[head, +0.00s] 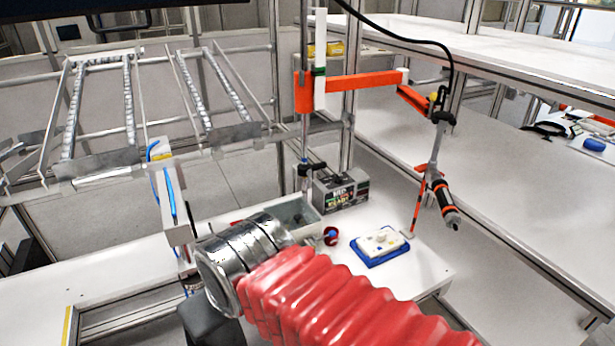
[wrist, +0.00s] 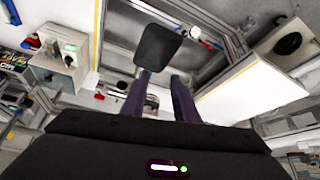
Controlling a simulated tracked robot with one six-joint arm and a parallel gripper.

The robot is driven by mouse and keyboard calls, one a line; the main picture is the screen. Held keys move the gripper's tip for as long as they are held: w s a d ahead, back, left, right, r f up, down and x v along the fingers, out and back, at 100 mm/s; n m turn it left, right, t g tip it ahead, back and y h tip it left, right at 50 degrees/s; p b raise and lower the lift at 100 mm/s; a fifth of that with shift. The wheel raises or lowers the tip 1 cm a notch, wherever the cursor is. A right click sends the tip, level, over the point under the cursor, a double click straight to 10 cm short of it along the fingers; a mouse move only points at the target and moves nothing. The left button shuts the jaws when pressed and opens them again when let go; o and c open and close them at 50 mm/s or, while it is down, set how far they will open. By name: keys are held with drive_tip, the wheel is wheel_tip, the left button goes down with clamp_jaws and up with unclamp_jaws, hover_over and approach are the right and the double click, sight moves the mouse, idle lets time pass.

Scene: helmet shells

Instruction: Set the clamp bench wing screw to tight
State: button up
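I cannot make out the clamp bench wing screw for certain in either view. My gripper (wrist: 160,84) shows in the wrist view as two dark purple fingers with a clear gap between them. It is open, and nothing shows held in the gap. A dark flat pad (wrist: 157,47) appears just beyond the fingertips; I cannot tell whether it touches them. In the head view I cannot make out the gripper; a red ribbed sleeve and silver cylinder cover the lower middle. A small red round part (head: 331,236) with a bluish piece sits on the white bench (head: 400,270).
A blue tray (head: 380,248) with a pale item lies on the bench. Near it stand a grey bin (head: 296,216), a labelled box (head: 341,188) and an orange arm (head: 350,83) carrying a hanging tool (head: 441,196). A grey box (wrist: 55,65) shows left in the wrist view.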

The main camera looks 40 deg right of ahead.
drive_tip(key=shift+w, duration=0.15)
drive_tip(key=w+d+m+t+h, duration=0.1)
drive_tip(key=w+d+t+h, duration=0.1)
drive_tip(key=w+d, duration=0.5)
drive_tip(key=w+d+m+t+h, duration=0.15)
drive_tip(key=w+d, duration=0.25)
drive_tip(key=d, duration=0.6)
drive_tip(key=w+d+t+h, duration=0.2)
drive_tip(key=w+d, duration=0.3)
drive_tip(key=d, duration=0.4)
drive_tip(key=d+f, duration=0.1)
drive_tip(key=d, duration=0.2)
drive_tip(key=d+f+t, duration=0.1)
drive_tip(key=d, duration=0.2)
drive_tip(key=d+f+t, duration=0.1)
drive_tip(key=d, duration=0.3)
drive_tip(key=shift+s+f+h, duration=0.15)
drive_tip(key=shift+f+h, duration=0.15)
drive_tip(key=shift+h, duration=0.05)
drive_tip(key=s+d+f+t+y, duration=0.1)
drive_tip(key=s+d+f+t, duration=0.1)
drive_tip(key=s+d+t, duration=0.2)
drive_tip(key=shift+s+d+f, duration=0.2)
drive_tip(key=shift+s+d, duration=0.3)
drive_tip(key=shift+s, duration=0.55)
